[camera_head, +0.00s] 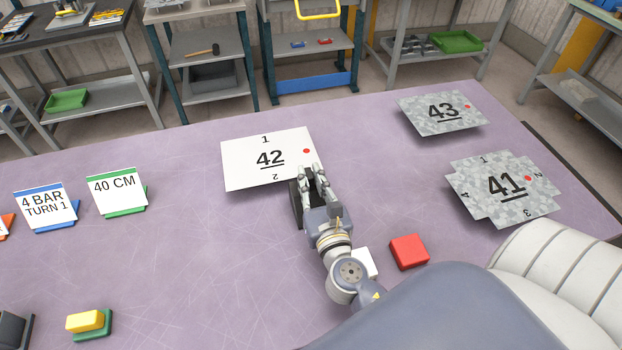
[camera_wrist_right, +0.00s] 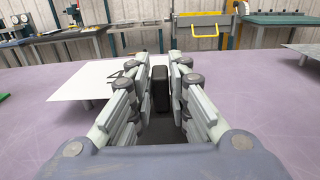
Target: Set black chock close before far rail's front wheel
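A black block-like object (camera_head: 296,206), which may be the chock, stands on the purple table beside and partly under my right gripper (camera_head: 313,170). In the right wrist view, its dark upright part (camera_wrist_right: 161,88) shows between the two fingers, with a dark base (camera_wrist_right: 157,132) nearer the palm. The fingers stand apart, and I see no clear grip on it. I cannot make out a rail or wheel in either view. My left gripper is not in view.
Patterned plates marked 43 (camera_head: 423,126) and 41 (camera_head: 482,203) are at the right. A red block (camera_head: 409,251) and a white block (camera_head: 364,263) lie near my right arm. Label cards (camera_head: 117,190) and a yellow block (camera_head: 85,321) are left.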

